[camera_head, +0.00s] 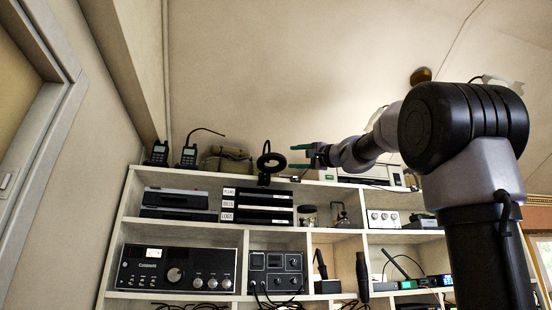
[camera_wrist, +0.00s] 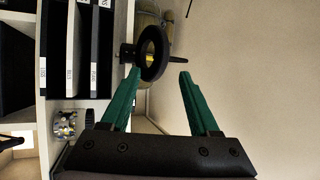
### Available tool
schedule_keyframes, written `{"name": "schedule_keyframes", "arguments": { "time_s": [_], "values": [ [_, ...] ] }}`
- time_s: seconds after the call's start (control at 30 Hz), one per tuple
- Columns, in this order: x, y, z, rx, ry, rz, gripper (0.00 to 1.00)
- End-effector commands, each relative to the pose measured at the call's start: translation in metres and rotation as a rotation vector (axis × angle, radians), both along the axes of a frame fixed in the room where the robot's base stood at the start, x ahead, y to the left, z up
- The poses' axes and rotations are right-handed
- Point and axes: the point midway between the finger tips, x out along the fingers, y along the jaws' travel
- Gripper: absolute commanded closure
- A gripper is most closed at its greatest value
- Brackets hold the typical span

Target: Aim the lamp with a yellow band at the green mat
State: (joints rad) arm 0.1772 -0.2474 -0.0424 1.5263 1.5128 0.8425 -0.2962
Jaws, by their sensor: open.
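A black lamp with a ring-shaped head (camera_head: 268,160) stands on top of the shelf unit. In the wrist view its ring (camera_wrist: 165,54) is just beyond my fingertips, with a yellow patch showing inside it; I cannot tell whether that is a band on the lamp. My gripper (camera_head: 299,156) is to the right of the lamp in the head view. Its green fingers are spread and empty in the wrist view (camera_wrist: 160,73), the left fingertip close to the ring; I cannot tell whether they touch. I cannot make out a green mat in either view.
Two handheld radios (camera_head: 188,155) and an olive bag (camera_head: 226,162) stand left of the lamp on the shelf top. A white device (camera_head: 368,172) is at the right. The cubbies (camera_head: 190,234) below hold binders, jars and radios. Above the shelf is bare wall.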

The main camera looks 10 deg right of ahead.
Motion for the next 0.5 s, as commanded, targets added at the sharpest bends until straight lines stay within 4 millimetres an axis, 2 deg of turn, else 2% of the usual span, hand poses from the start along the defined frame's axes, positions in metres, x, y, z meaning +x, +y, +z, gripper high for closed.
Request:
{"name": "schedule_keyframes", "arguments": {
  "time_s": [0.17, 0.5],
  "values": [
    [0.017, 0.009, 0.007, 0.005, -0.002, 0.003, 0.38],
    [0.068, 0.04, 0.027, 0.004, -0.001, 0.003, 0.38]
  ]
}}
